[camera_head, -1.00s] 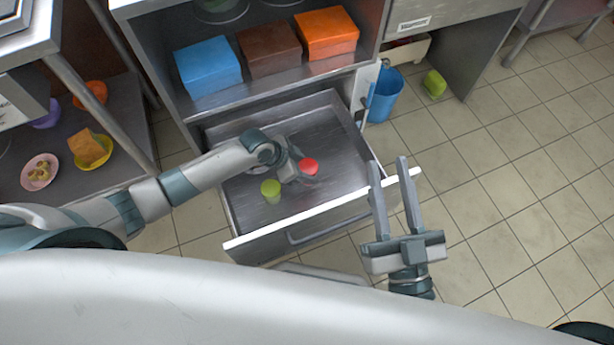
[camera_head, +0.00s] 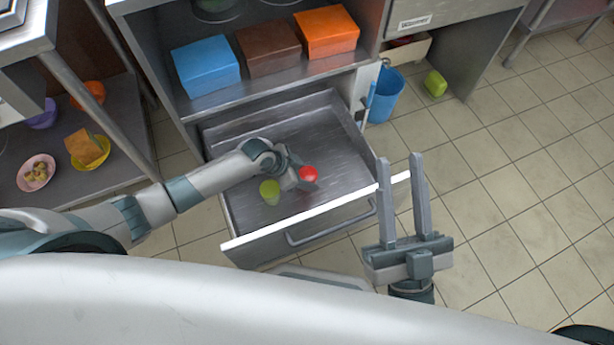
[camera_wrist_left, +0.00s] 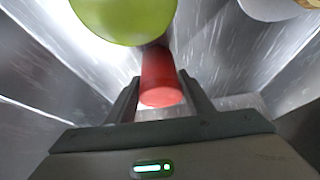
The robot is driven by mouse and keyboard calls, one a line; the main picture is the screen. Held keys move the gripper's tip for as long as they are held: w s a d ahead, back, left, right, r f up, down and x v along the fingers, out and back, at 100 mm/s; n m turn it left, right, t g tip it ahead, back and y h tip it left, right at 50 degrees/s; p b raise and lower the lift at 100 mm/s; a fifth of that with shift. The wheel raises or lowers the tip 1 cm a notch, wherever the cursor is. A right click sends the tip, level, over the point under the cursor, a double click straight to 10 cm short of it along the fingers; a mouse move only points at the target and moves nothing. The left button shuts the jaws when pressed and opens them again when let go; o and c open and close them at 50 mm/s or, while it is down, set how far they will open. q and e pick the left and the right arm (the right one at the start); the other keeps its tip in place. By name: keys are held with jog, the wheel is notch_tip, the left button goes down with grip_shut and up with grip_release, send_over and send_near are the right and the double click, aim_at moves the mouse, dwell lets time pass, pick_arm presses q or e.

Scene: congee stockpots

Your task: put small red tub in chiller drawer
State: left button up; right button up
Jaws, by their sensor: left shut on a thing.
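The small red tub (camera_head: 308,174) is inside the open drawer (camera_head: 235,207), held by my left gripper (camera_head: 303,177). In the left wrist view the red tub (camera_wrist_left: 160,78) sits between the two fingers of the left gripper (camera_wrist_left: 162,90). A green tub (camera_head: 269,191) stands in the drawer to the left of the red one; it also shows large in the left wrist view (camera_wrist_left: 125,18). Whether the red tub touches the drawer floor I cannot tell. My right gripper (camera_head: 401,200) is open and empty, in front of the drawer's right front corner.
Blue (camera_head: 206,67), brown (camera_head: 268,48) and orange (camera_head: 327,32) boxes stand on the shelf above the drawer. A blue bucket (camera_head: 385,96) is on the floor to the right. A side rack (camera_head: 60,185) with bowls and a plate is at left.

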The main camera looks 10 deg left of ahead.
dwell(0.3)
pick_arm(q)
jog(key=o, duration=1.1)
jog(key=shift+o, duration=0.2)
pick_arm(e)
jog(key=shift+r, duration=0.15)
pick_arm(q)
jog(key=shift+a+r, duration=0.15)
jog(key=shift+r, duration=0.25)
jog(key=p+v, duration=0.3)
jog(key=v, duration=0.8)
pick_arm(e)
jog(key=w+f+g+h, duration=0.2)
jog(key=w+f+g, duration=0.2)
jog(key=f+g, duration=0.3)
jog(key=shift+d+f, duration=0.2)
jog(key=shift+f, duration=2.15)
pick_arm(q)
jog(key=shift+s, duration=0.1)
